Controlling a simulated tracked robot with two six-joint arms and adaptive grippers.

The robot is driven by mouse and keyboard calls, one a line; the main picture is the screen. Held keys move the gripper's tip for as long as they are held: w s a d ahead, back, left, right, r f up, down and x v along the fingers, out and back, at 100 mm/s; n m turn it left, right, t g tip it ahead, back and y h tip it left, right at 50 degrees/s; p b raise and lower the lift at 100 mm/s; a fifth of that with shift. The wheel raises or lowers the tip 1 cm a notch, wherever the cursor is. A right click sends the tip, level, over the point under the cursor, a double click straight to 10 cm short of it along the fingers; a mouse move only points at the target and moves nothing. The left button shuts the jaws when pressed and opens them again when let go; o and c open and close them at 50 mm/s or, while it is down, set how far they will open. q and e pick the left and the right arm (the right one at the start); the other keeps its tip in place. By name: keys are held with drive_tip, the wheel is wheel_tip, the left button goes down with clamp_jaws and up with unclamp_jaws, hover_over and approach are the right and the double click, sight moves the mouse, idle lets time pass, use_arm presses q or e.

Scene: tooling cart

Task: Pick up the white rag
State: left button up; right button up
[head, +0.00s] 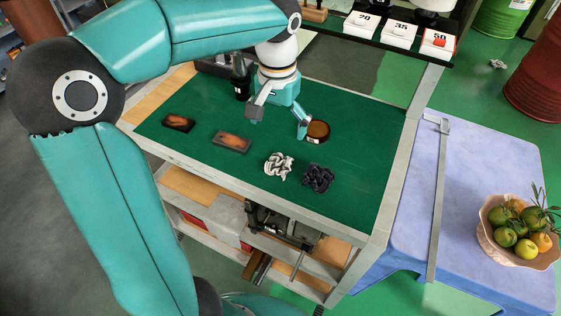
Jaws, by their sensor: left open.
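The white rag (279,168) lies crumpled on the green mat (350,190) of the cart top, near its front edge. A dark blue rag (318,178) lies just to its right. My left gripper (279,116) is open and empty above the mat, behind the white rag and apart from it. One finger comes near a round amber-topped tin (317,131); I cannot tell whether they touch. My right gripper is not in view.
Two dark blocks with orange-brown tops (232,142) (178,122) lie left of the white rag. A black cylinder stands behind them. A blue-covered table (480,200) with a fruit bowl (490,246) adjoins the cart at right. The mat's right part is clear.

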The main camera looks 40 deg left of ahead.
sight(278, 160)
use_arm(q)
wheel_tip(278, 160, down, 8)
drive_tip(key=shift+w+f, duration=0.1)
drive_tip(key=shift+w+a+f, duration=0.1)
drive_tip(key=shift+a+f, duration=0.05)
drive_tip(key=shift+f, duration=1.15)
drive_tip(key=shift+w+a+f, duration=0.1)
drive_tip(key=shift+f, duration=1.15)
drive_tip(key=c, duration=1.2)
drive_tip(key=shift+r, duration=0.15)
wheel_tip(278, 160, up, 20)
drive_tip(key=shift+f+p, duration=0.1)
drive_tip(key=shift+p, duration=0.55)
